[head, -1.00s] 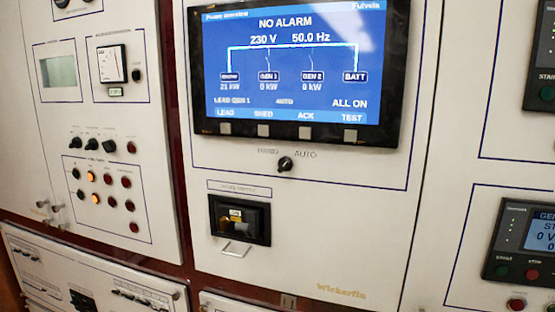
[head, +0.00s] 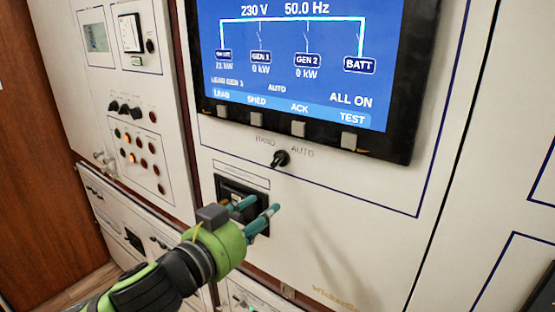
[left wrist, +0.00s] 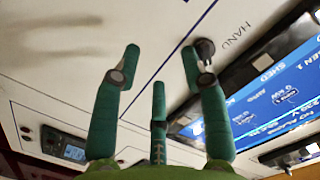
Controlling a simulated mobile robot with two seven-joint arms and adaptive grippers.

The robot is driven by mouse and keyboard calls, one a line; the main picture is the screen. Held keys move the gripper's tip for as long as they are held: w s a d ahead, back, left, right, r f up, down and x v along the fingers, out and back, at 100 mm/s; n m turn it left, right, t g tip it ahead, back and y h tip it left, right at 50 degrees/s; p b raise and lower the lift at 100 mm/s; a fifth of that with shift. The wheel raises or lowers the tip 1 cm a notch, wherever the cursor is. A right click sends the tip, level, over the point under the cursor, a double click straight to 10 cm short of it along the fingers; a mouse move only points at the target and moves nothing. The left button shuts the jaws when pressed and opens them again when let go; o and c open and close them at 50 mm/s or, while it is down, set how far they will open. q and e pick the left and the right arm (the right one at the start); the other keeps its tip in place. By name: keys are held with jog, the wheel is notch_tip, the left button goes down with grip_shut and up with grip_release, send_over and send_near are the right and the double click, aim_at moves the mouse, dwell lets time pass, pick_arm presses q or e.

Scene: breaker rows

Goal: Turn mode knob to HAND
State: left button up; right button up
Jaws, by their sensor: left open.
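The mode knob (head: 281,159) is a small black knob on the white panel under the display, between the labels HAND on the left and AUTO on the right. Its handle tilts up and right, toward AUTO. My left gripper (head: 257,206) has teal fingers and is open and empty. In the head view it is below the knob, in front of the black breaker, apart from the knob. In the left wrist view the knob (left wrist: 205,47) shows beside the right fingertip, not between the fingers of the gripper (left wrist: 160,58). My right gripper is out of view.
The display (head: 300,60) has a row of grey buttons along its lower edge, just above the knob. A black breaker (head: 232,190) sits in the panel behind my gripper. Smaller knobs and lamps (head: 135,140) are on the left panel. The panel right of the knob is bare.

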pick_arm(q)
jog(key=m+h, duration=0.1)
jog(key=m, duration=0.1)
send_near(276, 164)
jog(key=w, duration=0.1)
jog(key=p+x, duration=0.2)
jog(key=x, duration=0.5)
jog(key=shift+s+d+p, duration=0.2)
jog(key=shift+p, duration=0.15)
jog(key=shift+w+d, duration=0.4)
jog(key=shift+w, duration=0.05)
jog(key=shift+f, duration=0.1)
pick_arm(e)
jog(key=r, duration=0.3)
jog(key=shift+s+a, duration=0.3)
jog(key=shift+a, duration=0.05)
pick_arm(q)
grip_shut()
